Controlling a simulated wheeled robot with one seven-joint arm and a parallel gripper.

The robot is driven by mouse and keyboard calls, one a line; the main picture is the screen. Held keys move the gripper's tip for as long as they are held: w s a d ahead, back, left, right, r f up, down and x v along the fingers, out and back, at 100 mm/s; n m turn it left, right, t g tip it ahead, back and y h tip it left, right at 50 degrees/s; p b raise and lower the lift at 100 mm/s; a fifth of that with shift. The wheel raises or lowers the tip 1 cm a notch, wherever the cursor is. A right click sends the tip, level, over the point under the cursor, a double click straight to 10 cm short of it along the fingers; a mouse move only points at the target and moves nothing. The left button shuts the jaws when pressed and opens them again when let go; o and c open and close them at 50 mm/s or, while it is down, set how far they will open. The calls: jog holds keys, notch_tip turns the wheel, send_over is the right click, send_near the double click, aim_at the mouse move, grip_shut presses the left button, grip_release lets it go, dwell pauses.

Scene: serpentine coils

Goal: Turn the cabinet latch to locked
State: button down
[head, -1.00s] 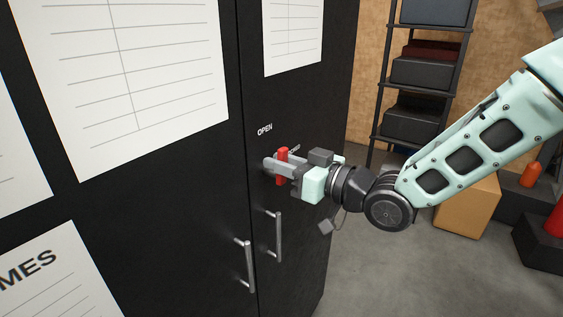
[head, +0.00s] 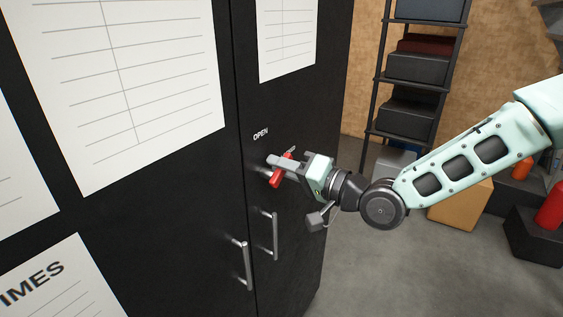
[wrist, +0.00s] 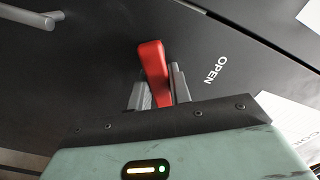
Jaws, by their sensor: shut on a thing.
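The red latch handle (head: 276,179) is on the black cabinet (head: 180,215), below the white word OPEN (head: 261,134). It is tilted in the head view, its lower end leaning left. My gripper (head: 279,166) is at the latch with its fingers shut on the red handle. In the wrist view the red handle (wrist: 153,70) stands between the two grey fingers (wrist: 158,91), its rounded end sticking out past them. The word OPEN (wrist: 216,70) lies to the right there. The latch's pivot and any locked mark are hidden or out of view.
Two upright metal door handles (head: 247,265) (head: 275,236) are below the latch. White paper sheets (head: 130,80) are on the doors. A dark shelf rack (head: 410,75) and a yellow-brown box (head: 460,203) stand behind my arm.

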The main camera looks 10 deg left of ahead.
jog(key=m, duration=0.2)
jog(key=f+m, duration=0.1)
jog(key=m, duration=0.1)
jog(key=shift+w+d, duration=0.1)
jog(key=shift+w, duration=0.1)
jog(key=shift+f+m, duration=0.15)
jog(key=shift+m, duration=1.05)
jog(key=c, duration=1.3)
grip_release()
jog(key=b+v, duration=0.2)
jog(key=v, duration=1.5)
jog(key=shift+d+b, duration=0.2)
jog(key=shift+b, duration=0.2)
